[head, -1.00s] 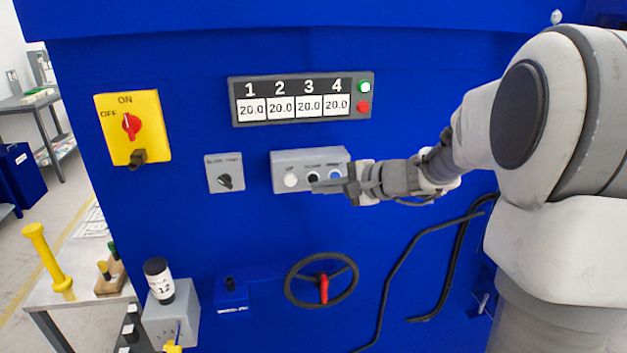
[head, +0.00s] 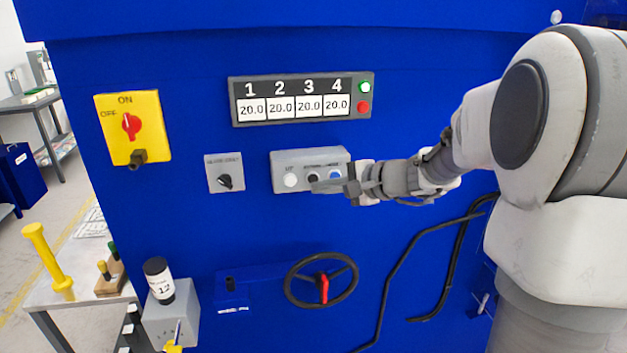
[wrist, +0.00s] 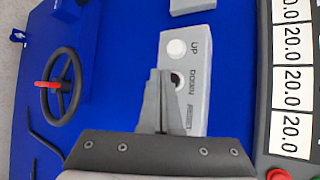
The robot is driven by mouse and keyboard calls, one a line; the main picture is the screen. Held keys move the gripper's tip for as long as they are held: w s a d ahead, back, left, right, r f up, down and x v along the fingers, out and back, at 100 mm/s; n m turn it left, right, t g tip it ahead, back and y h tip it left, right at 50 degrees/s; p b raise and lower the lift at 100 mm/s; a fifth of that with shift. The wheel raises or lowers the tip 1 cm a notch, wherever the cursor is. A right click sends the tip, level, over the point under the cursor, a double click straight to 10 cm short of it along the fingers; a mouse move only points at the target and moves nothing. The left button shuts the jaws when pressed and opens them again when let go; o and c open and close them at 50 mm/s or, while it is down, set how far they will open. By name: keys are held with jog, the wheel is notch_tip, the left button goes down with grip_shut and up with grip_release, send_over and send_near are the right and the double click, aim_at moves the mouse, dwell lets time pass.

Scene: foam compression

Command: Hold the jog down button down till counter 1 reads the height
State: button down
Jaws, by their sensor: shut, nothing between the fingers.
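The jog box (head: 281,164) is a grey panel on the blue machine, with a white UP button (head: 290,180), a dark DOWN button (head: 313,178) and a blue button (head: 335,174). My gripper (head: 318,187) is shut and empty, its fingertips at the DOWN button. In the wrist view the fingertips (wrist: 163,73) cover part of the DOWN button (wrist: 178,79); I cannot tell whether they touch or press it. Counter 1 (head: 251,110) reads 20.0, and the other counters also read 20.0.
A grey selector switch (head: 225,181) is left of the jog box. A yellow ON/OFF switch (head: 131,127) is further left. A handwheel (head: 321,281) with a red handle is below.

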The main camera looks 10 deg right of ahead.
jog(key=shift+w, duration=0.45)
jog(key=shift+w+b, duration=0.35)
jog(key=shift+w, duration=0.05)
dwell(2.4)
dwell(4.2)
jog(key=shift+s+b, duration=0.5)
jog(key=shift+s, duration=0.35)
